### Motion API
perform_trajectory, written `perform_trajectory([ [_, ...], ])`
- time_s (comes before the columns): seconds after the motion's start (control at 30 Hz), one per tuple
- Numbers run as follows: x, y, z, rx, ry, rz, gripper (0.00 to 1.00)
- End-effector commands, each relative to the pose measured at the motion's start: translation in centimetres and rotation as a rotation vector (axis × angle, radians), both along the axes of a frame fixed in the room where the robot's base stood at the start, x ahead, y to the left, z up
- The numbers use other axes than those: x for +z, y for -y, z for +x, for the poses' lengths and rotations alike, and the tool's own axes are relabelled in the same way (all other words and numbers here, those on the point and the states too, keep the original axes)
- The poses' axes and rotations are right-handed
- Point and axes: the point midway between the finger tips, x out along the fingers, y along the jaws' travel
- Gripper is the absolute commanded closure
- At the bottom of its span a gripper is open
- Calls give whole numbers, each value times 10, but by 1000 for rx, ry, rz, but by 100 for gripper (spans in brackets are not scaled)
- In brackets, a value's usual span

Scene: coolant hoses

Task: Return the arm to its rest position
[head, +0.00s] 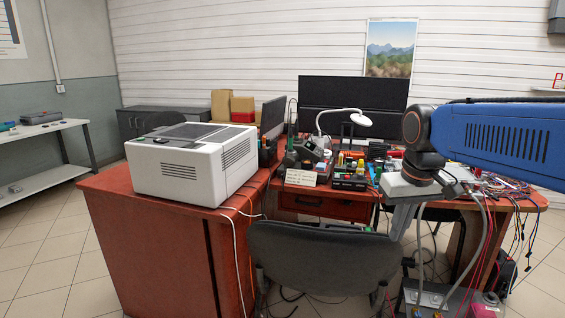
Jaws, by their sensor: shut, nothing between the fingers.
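My blue arm reaches in from the right edge, its dark wrist at the right of the picture. My gripper (399,232) hangs below the wrist, pointing down in front of the right part of the red desk (342,209). Its narrow fingers look closed with nothing held between them. Grey hoses (482,235) run down to the right of the gripper, towards a grey box (432,298) with brass-coloured fittings at the bottom edge. The hoses' upper ends are partly hidden by the arm.
A grey-white machine (190,165) stands on the left desk section. A dark chair (325,260) is in front, left of the gripper. Tools, a white lamp (360,118) and loose cables (520,220) crowd the desk. Tiled floor (50,255) is open at left.

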Motion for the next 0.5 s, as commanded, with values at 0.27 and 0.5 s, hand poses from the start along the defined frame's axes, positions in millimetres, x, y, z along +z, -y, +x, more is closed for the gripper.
perform_trajectory([
  [0.27,-37,14,-76,-45,91,9,100],
  [0.5,-80,22,-132,-82,165,16,100],
])
